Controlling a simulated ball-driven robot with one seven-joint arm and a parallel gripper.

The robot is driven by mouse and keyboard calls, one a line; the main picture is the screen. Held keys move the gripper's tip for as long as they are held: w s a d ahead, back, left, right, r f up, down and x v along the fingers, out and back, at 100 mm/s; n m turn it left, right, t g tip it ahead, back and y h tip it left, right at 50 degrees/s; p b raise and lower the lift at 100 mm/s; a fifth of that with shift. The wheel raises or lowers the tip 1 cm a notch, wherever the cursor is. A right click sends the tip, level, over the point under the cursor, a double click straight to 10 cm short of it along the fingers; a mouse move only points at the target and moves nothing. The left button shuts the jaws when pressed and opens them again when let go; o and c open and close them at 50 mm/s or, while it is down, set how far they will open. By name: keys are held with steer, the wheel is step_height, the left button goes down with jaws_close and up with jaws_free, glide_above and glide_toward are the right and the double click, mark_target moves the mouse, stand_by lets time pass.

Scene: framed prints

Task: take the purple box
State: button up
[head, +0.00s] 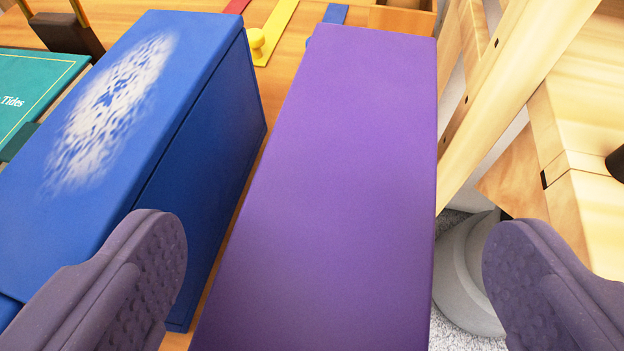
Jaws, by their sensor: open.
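The purple box (345,160) is a long, plain box on the wooden surface, running from the bottom middle of the view up to the top centre. My gripper (335,265) is open. Its left finger shows at the lower left, in front of the blue box, and its right finger at the lower right. The purple box lies between the two fingers in the picture, with a visible gap on each side. Whether the fingertips are level with the box or above it I cannot tell. The near end of the box is cut off by the bottom edge.
A blue box (150,110) with a worn white patch stands close on the left. A green book (35,90) lies at the far left. A yellow item with a knob (258,42) is behind. Pale wooden furniture (520,85) and a grey round object (465,270) are on the right.

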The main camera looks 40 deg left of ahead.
mark_target(344, 197)
steer(key=b+x, duration=0.2)
steer(key=x, duration=0.3)
steer(key=shift+d+b, duration=0.15)
steer(key=shift+b, duration=0.2)
steer(key=shift+r, duration=0.1)
jaws_close()
